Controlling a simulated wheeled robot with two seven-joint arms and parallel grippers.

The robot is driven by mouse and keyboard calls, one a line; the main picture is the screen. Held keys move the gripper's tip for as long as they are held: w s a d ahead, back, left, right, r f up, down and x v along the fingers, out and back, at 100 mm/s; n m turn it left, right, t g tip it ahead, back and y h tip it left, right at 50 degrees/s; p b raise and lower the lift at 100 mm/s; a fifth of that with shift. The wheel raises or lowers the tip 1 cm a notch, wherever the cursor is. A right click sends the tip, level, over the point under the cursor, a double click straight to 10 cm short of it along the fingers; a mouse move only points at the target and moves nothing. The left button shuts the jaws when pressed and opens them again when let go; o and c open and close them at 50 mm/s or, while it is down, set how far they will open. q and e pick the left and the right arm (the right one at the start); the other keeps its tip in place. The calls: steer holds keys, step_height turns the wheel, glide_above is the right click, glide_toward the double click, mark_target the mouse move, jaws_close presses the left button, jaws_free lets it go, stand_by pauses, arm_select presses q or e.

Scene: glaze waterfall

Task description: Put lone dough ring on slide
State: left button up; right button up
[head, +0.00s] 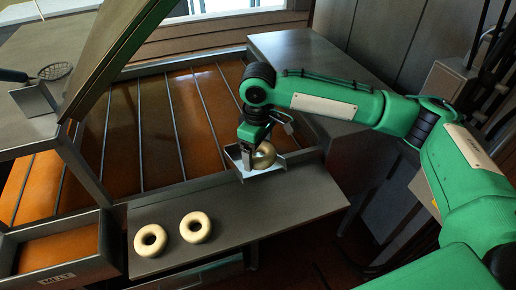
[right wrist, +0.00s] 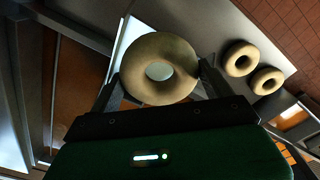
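The lone dough ring (head: 263,155) is pale gold, at the end of my right arm beside a small light tray-like surface (head: 262,176). My right gripper (head: 258,153) is at the ring. In the right wrist view its two fingers (right wrist: 160,88) flank the ring (right wrist: 135,72) and appear to press its sides. I cannot tell whether the ring still touches the surface below. The slide is not clearly identifiable; a sloped orange bed with metal rods (head: 157,117) lies behind the shelf. My left gripper is not in view.
Two other dough rings (head: 150,240) (head: 196,227) lie on the left of the metal shelf (head: 270,213); its right half is clear. A labelled bin (head: 60,272) stands at left. A sloped metal panel (head: 120,45) rises above the bed. A skimmer (head: 54,72) lies at upper left.

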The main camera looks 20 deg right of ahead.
steer(key=o, duration=0.3)
step_height(320, 180, up, 14)
steer(key=b, duration=0.3)
steer(key=shift+f, duration=0.1)
stand_by(1.5)
